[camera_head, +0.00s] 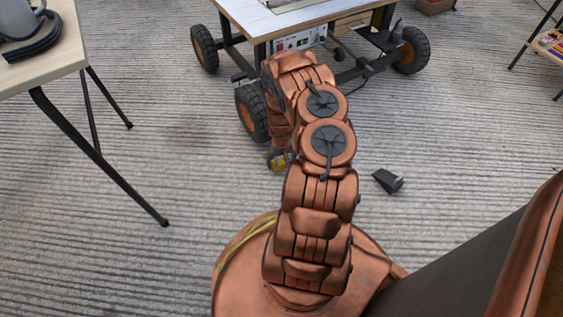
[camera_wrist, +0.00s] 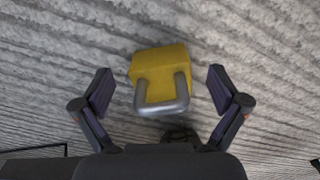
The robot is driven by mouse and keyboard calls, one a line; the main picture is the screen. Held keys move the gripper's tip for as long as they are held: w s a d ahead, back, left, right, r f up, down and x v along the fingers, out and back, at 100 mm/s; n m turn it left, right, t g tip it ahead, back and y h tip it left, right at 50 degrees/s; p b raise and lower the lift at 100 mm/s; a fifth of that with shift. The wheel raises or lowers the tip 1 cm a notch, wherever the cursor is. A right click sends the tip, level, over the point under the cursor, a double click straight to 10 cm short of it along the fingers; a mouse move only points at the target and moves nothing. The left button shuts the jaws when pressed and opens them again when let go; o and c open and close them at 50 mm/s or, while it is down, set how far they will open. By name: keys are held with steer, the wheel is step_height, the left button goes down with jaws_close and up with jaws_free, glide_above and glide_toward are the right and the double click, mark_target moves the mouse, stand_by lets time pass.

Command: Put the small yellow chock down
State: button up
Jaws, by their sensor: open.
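The small yellow chock (camera_wrist: 159,63) is in the middle of the wrist view, a yellow block with a grey U-shaped handle facing my gripper. The ribbed grey floor shows behind it. My gripper (camera_wrist: 160,92) is open, one finger on each side of the chock, with a clear gap to both. In the head view the chock (camera_head: 276,161) is a small patch of yellow beside the end of my arm, near the cart's front wheel. My arm hides most of my gripper there. I cannot tell for sure whether the chock rests on the floor.
A wheeled cart (camera_head: 300,42) with black tyres and orange hubs stands just beyond my arm. A dark wedge (camera_head: 388,181) lies on the floor to the right. A table (camera_head: 45,70) with black legs stands at the left. The floor at lower left is clear.

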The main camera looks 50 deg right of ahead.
steer(key=w+a+r+n+p, duration=0.1)
steer(key=a+r+p, duration=0.15)
steer(key=r, duration=0.95)
steer(key=w+a+r+p, duration=0.15)
steer(key=a+r, duration=0.25)
steer(key=r, duration=0.8)
steer(key=s+a+r+n+g, duration=0.15)
steer(key=s+a+r, duration=0.25)
steer(key=a+r, duration=1)
steer(key=s+a+r+n, duration=0.1)
steer(key=s+a+r, duration=0.4)
steer(key=s, duration=0.2)
steer(key=s+a+r+n+g, duration=0.1)
steer(key=s+a+r, duration=0.4)
steer(key=s, duration=0.3)
steer(key=s+a+r+n+g, duration=0.1)
steer(key=s+a+r, duration=0.4)
steer(key=s, duration=0.2)
steer(key=shift+s, duration=0.2)
steer(key=shift+n, duration=0.25)
